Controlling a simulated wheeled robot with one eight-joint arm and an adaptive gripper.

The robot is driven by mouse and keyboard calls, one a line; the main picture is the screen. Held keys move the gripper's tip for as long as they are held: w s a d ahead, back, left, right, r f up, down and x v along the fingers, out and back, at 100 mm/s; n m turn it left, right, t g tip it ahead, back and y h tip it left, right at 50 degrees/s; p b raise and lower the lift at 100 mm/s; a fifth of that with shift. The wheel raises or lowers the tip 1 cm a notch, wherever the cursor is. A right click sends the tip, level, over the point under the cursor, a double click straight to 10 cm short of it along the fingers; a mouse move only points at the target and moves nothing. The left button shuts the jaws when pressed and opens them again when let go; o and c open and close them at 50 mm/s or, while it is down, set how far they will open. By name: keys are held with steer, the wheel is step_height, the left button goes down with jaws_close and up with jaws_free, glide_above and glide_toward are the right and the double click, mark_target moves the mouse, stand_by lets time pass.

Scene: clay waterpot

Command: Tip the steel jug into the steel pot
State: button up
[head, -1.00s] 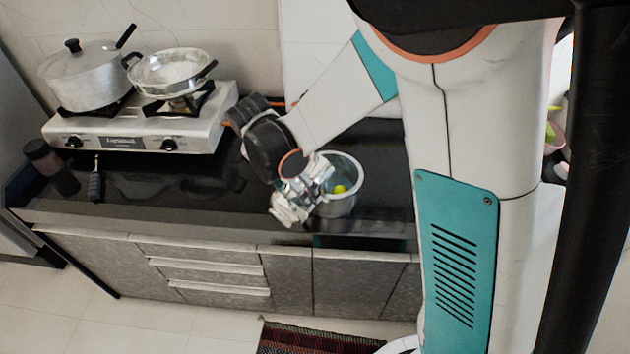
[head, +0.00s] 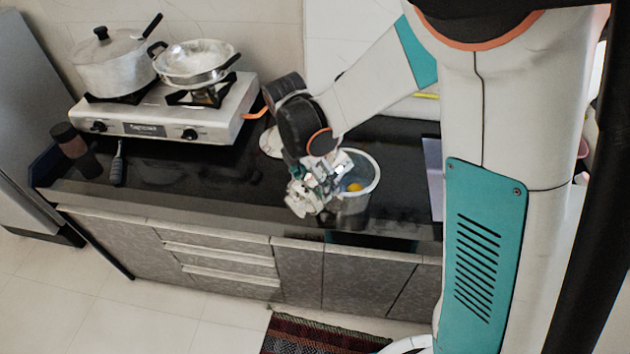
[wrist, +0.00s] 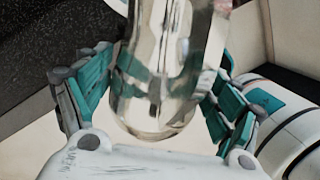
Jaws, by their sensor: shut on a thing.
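The steel jug (wrist: 165,75) is shiny and rounded, held between the teal-padded fingers of my gripper (wrist: 160,95) in the wrist view. In the head view my gripper (head: 312,188) is low over the counter, at the left side of the open steel pot (head: 352,207). The jug is mostly hidden there by my gripper and wrist, so its tilt and the place of its mouth are unclear. The pot stands upright near the counter's front edge, with a small orange-yellow thing (head: 355,187) inside. Contact between jug and pot cannot be told.
A two-burner stove (head: 160,128) stands at the back left with a lidded pot (head: 115,68) and a pan (head: 193,65). A dark-capped jar (head: 75,148) and a dark-handled tool (head: 117,165) are at the left. The dark counter (head: 200,180) is clear between them and my gripper.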

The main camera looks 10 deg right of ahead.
stand_by(0.4)
steer(key=shift+w+d+r+g+y+p, duration=0.25)
steer(key=shift+d+r+g+y+p, duration=0.2)
steer(key=shift+r, duration=0.2)
steer(key=shift+a, duration=0.15)
stand_by(0.4)
